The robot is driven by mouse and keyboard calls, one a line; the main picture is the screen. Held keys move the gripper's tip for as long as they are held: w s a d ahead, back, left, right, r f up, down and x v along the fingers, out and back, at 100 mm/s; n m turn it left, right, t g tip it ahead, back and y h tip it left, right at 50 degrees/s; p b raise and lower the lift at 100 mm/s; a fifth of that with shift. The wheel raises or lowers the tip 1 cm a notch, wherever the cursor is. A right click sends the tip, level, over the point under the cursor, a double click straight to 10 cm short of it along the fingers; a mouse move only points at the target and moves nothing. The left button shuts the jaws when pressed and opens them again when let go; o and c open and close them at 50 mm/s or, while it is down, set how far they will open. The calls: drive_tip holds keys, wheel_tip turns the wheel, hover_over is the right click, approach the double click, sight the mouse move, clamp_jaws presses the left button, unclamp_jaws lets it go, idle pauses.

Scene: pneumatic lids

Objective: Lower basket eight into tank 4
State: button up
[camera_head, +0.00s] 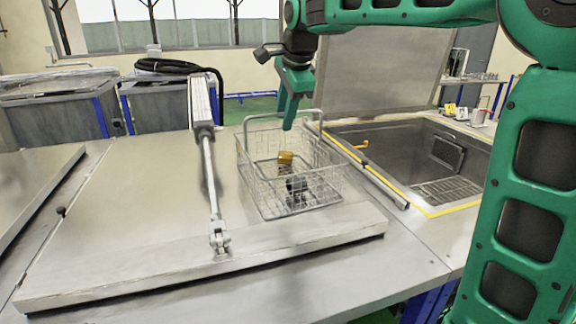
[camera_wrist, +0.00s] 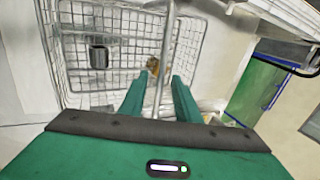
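A wire basket (camera_head: 262,185) stands on the flat steel lid left of the open tank. It holds a brass-coloured part (camera_head: 285,158) and a dark grey part (camera_head: 297,186). In the wrist view the basket mesh (camera_wrist: 110,52) lies beyond my fingers. My gripper (camera_head: 288,122) points down over the basket's far side, near its raised wire handle (camera_head: 322,118). In the wrist view my gripper (camera_wrist: 160,98) has its two green fingers apart, with a thin metal bar (camera_wrist: 165,60) showing between them. No number on basket or tank is readable.
An open tank (camera_head: 400,145) with a yellow-edged rim is at the right, its raised lid (camera_head: 385,70) behind. A pneumatic cylinder (camera_head: 208,160) rises from the steel lid (camera_head: 120,215) left of the basket. A round bar (camera_head: 385,185) lies between basket and tank.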

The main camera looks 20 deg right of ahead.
clamp_jaws()
drive_tip(key=shift+r, duration=1.65)
